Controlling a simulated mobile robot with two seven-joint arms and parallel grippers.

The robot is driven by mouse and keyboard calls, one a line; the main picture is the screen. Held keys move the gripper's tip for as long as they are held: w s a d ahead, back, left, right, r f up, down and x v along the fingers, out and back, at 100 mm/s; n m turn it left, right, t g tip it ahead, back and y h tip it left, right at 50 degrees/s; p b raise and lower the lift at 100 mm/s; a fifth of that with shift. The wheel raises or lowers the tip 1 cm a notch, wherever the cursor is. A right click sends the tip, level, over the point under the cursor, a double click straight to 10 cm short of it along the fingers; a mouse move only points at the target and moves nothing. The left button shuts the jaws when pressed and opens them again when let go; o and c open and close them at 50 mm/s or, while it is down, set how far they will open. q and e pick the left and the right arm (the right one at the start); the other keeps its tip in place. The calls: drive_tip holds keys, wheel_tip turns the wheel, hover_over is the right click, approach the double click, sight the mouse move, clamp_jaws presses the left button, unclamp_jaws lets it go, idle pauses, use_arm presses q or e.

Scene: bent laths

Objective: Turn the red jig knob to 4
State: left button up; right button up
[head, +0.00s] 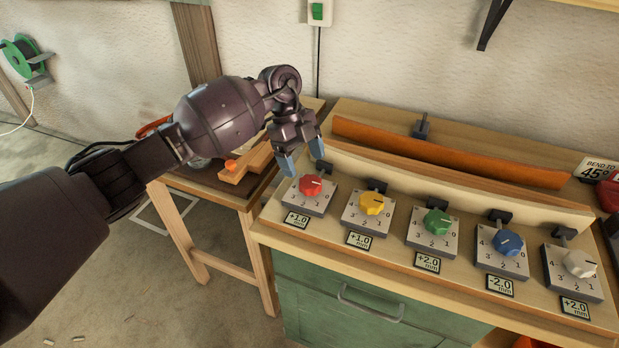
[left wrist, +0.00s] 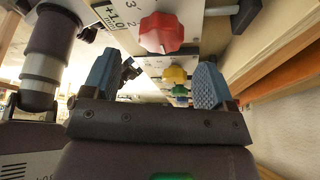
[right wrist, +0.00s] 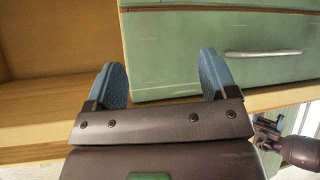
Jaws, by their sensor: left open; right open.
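The red jig knob (head: 311,184) sits on a grey dial plate at the left end of the knob row. Its white mark points to the right; I cannot tell the exact number it meets. A small display (head: 296,218) below it reads +1.0 mm. My left gripper (head: 302,158) is open and empty, just above and behind the red knob, apart from it. In the left wrist view the red knob (left wrist: 161,33) shows beyond the gap between the blue fingertips. My right gripper (right wrist: 162,75) is open and empty, facing the green drawer front; the head view does not show it.
Yellow (head: 372,203), green (head: 437,221), blue (head: 508,243) and white (head: 579,263) knobs continue the row to the right. An orange-brown lath (head: 450,153) lies behind them. A lower side table (head: 205,183) with wooden pieces stands left of the bench.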

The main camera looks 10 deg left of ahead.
sight(310, 181)
use_arm(q)
drive_tip(key=x, duration=0.5)
drive_tip(key=shift+f, duration=0.15)
use_arm(e)
drive_tip(key=shift+w+a+r, duration=0.1)
drive_tip(key=shift+w+r, duration=0.3)
drive_tip(key=shift+w, duration=0.4)
drive_tip(key=shift+s+f, duration=0.15)
drive_tip(key=shift+s, duration=0.05)
use_arm(q)
drive_tip(key=c, duration=0.9)
use_arm(e)
drive_tip(key=shift+s+f, duration=0.1)
drive_tip(key=shift+s, duration=0.1)
